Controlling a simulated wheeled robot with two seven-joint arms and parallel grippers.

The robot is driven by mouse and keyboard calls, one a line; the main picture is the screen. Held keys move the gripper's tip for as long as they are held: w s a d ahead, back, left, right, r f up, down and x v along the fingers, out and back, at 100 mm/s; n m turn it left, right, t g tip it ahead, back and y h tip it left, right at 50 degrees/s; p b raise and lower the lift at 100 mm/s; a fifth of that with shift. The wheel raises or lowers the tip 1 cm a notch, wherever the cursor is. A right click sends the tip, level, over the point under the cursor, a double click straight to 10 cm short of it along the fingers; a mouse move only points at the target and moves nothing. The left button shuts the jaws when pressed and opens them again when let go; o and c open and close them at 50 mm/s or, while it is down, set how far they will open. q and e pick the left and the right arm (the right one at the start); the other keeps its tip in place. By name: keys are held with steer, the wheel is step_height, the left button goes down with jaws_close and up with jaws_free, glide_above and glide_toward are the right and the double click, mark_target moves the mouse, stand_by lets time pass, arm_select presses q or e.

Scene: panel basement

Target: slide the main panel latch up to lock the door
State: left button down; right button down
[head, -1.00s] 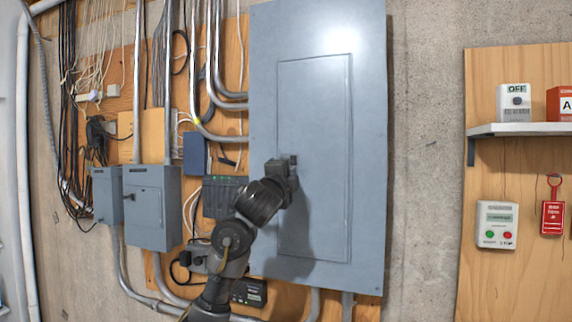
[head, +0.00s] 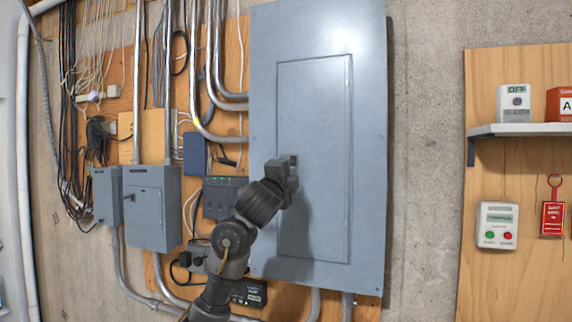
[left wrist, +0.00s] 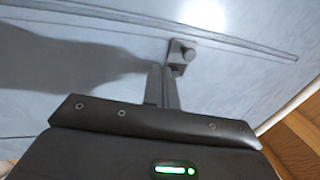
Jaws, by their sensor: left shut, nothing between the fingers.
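The main panel (head: 365,120) is a tall grey box on the wall, and its door (head: 318,140) is closed flush in the frame. The latch (head: 294,160) is a small dark piece at the door's left edge. In the left wrist view the latch (left wrist: 181,52) shows as a dark plate with a round knob. My left gripper (head: 285,170) is at the latch, its fingers shut and empty. In the left wrist view the fingertips (left wrist: 162,70) are right beside the latch plate; whether they touch it I cannot tell. My right gripper is not in view.
Smaller grey boxes (head: 152,208), conduits and hanging cables (head: 70,110) fill the wall to the left. At the right, a wooden board carries a shelf (head: 520,129), a white box with two buttons (head: 497,225) and a red tag (head: 553,218). Bare concrete lies between.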

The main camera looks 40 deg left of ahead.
mark_target(292, 162)
arm_select(q)
steer(key=shift+r+p, duration=0.7)
steer(key=shift+r, duration=0.05)
stand_by(0.8)
steer(key=shift+f, duration=0.25)
stand_by(0.5)
steer(key=shift+s+d+r+p, duration=0.15)
steer(key=shift+s+d+p, duration=0.1)
steer(key=shift+s+p, duration=0.3)
steer(key=shift+s+d+r+p, duration=0.1)
steer(key=shift+s+d+p, duration=0.05)
steer(key=shift+s+p, duration=0.35)
steer(key=shift+s+d+p, duration=0.15)
steer(key=shift+s+p, duration=0.3)
steer(key=shift+p, duration=0.05)
steer(key=p+v, duration=0.3)
steer(key=p, duration=0.1)
steer(key=shift+s+d+r, duration=0.1)
steer(key=shift+s, duration=0.3)
